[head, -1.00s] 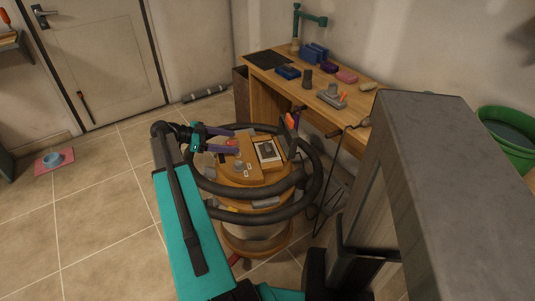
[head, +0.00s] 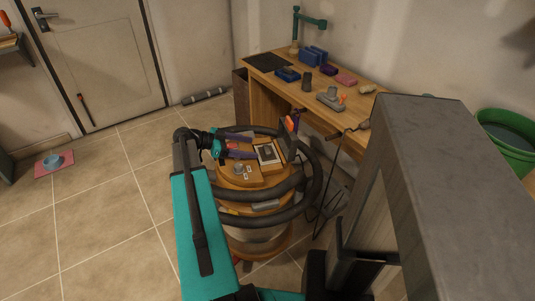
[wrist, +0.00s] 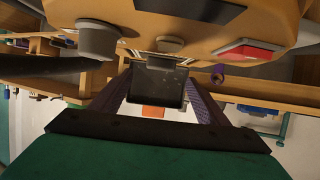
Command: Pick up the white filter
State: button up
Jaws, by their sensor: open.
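The white filter (head: 267,156) is a pale square with a dark middle, set in the top of the orange vacuum (head: 240,178). My gripper (head: 254,148) is open, its two purple fingers pointing right across the vacuum's top, with the tips close to the filter's left edge. I cannot tell if they touch it. In the wrist view my gripper (wrist: 160,82) has its fingers apart on either side of a dark flap (wrist: 158,88). A thin pale edge at the flap's base may be the filter; most of it is hidden there.
A dark hose (head: 312,180) loops around the vacuum, and the dark flap stands up at its right. A wooden workbench (head: 262,76) with several small items runs along the wall behind.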

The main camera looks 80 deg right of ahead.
aim_at(265, 149)
jog(key=shift+s+d+f, duration=0.1)
jog(key=shift+s+f, duration=0.05)
jog(key=shift+s, duration=0.2)
jog(key=shift+x, duration=2.6)
jog(key=shift+d, duration=0.1)
jog(key=c, duration=1.2)
